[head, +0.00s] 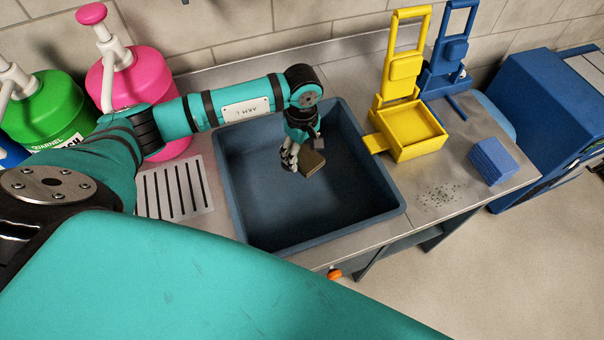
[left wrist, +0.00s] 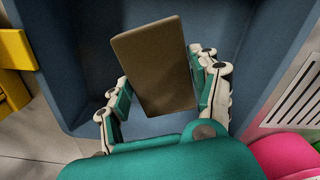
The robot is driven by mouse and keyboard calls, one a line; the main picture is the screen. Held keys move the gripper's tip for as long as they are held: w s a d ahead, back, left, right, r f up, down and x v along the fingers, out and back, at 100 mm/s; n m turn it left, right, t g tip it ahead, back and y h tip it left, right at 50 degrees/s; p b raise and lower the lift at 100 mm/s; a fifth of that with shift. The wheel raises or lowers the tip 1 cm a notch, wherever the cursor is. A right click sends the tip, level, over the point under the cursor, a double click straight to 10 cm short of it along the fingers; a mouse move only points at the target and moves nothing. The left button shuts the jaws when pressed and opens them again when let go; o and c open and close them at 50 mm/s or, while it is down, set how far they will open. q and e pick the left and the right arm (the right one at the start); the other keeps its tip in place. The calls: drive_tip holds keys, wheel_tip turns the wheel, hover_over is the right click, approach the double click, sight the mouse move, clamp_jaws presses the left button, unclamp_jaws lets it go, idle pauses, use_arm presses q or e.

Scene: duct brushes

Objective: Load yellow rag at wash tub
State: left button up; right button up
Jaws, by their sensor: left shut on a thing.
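My left gripper (head: 304,152) hangs inside the dark blue wash tub (head: 395,208), above its floor. It is shut on a small, flat, brownish block-like thing (head: 312,164), which also shows between the fingers in the left wrist view (left wrist: 150,55). Its colour is dull brown-olive in the shade; I cannot tell surely that it is the yellow rag. It is tilted in the head view and appears clear of the tub walls. Whether it touches the tub floor is hard to tell. My right gripper is not in view.
Right of the tub stand a yellow dustpan-like holder (head: 415,148), a blue one (head: 447,60) behind it, a folded blue cloth (head: 493,160) and dark crumbs (head: 440,195). Left are a slotted drain plate (head: 175,190), a pink pump bottle (head: 150,65) and a green one (head: 50,108).

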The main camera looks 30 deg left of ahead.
sight(302, 153)
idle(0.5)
use_arm(q)
drive_tip(key=shift+r+p, duration=0.9)
drive_tip(key=shift+r, duration=1.15)
